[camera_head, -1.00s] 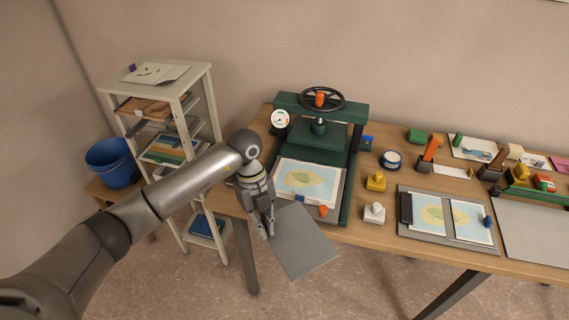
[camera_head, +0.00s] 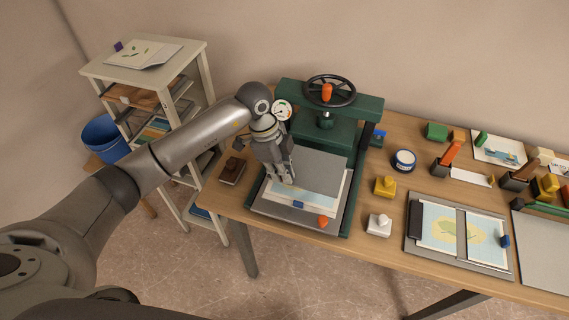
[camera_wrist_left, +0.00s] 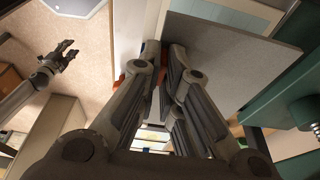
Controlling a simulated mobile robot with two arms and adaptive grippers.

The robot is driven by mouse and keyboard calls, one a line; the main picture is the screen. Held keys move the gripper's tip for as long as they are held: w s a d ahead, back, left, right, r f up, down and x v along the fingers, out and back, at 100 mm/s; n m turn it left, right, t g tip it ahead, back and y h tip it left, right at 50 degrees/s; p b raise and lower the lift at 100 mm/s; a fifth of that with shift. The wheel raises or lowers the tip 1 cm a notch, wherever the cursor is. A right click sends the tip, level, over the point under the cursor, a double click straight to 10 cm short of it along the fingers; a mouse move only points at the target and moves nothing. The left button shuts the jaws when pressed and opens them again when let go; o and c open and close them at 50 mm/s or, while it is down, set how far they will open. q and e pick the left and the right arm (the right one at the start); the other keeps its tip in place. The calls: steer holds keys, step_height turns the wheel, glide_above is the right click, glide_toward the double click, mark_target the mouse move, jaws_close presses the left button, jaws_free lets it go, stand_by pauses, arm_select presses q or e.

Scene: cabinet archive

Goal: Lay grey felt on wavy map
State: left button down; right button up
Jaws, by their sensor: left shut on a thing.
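The grey felt (camera_head: 318,168) is a flat sheet over the bed of the green press, covering the upper part of the map. The lower strip of the map (camera_head: 318,206) still shows; I cannot tell whether it is wavy. My left gripper (camera_head: 289,182) is shut on the felt's left edge. In the left wrist view the felt (camera_wrist_left: 225,62) extends from between the fingers, with part of the map (camera_wrist_left: 228,13) beyond it. I cannot tell whether the felt touches the map. My right gripper (camera_wrist_left: 65,52) shows small in the left wrist view, fingers apart and empty.
The green press (camera_head: 322,133) with its handwheel (camera_head: 330,91) stands around the bed's far side. Yellow (camera_head: 385,187) and white (camera_head: 378,225) stamps stand right of it. Another map board (camera_head: 460,266) lies further right. A shelf rack (camera_head: 92,73) stands left.

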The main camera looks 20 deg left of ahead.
arm_select(q)
steer(key=shift+s+a+f+b, duration=0.1)
steer(key=shift+s+f+b, duration=0.1)
steer(key=shift+f+b, duration=0.25)
steer(key=shift+s+f+b, duration=0.15)
steer(key=shift+f+b, duration=0.1)
steer(key=shift+f, duration=0.4)
steer(key=shift+a+b+x, duration=0.2)
steer(key=shift+b+x, duration=0.3)
steer(key=shift+x, duration=0.4)
steer(key=shift+f+b, duration=0.4)
steer(key=shift+f, duration=0.5)
arm_select(e)
steer(key=s+f, duration=0.1)
steer(key=s, duration=0.1)
steer(key=s+f, duration=0.2)
steer(key=shift+s+f, duration=0.1)
steer(key=shift+f, duration=0.1)
steer(key=shift+w, duration=0.35)
arm_select(q)
steer(key=shift+f, duration=0.25)
arm_select(e)
steer(key=shift+f, duration=0.1)
